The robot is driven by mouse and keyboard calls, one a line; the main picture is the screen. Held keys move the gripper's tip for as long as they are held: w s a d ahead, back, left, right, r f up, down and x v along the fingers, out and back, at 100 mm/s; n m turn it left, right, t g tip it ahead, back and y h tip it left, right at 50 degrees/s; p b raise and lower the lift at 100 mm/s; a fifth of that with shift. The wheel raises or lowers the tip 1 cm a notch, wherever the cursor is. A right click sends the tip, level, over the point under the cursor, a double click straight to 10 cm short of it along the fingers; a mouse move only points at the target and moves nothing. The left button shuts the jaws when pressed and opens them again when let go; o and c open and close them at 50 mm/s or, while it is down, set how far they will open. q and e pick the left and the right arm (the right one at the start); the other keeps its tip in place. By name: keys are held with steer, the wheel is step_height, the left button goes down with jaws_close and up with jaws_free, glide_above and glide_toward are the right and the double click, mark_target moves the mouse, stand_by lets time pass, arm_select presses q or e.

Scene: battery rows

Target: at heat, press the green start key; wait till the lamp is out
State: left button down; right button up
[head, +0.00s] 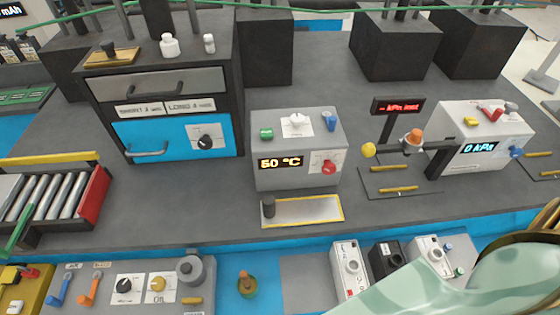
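The heat unit (262,176) is a grey box in the middle of the table with an amber display (281,163) reading 50 °C. A green key (266,133) sits at the left of its sloped top. A white knob (296,121) is in the middle and a blue piece (330,121) at the right. A red knob (328,168) is on its front. I cannot tell which part is the lamp, or whether it is lit. Neither gripper is in view. A pale green part of my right arm fills the lower right corner, with no fingertips showing.
A yellow-edged tray (318,211) lies in front of the heat unit. A dark cabinet with a blue drawer (172,128) stands left. A grey 0 kPa unit (514,125) and an arm with an orange knob (414,136) stand right. Rollers (55,195) are far left.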

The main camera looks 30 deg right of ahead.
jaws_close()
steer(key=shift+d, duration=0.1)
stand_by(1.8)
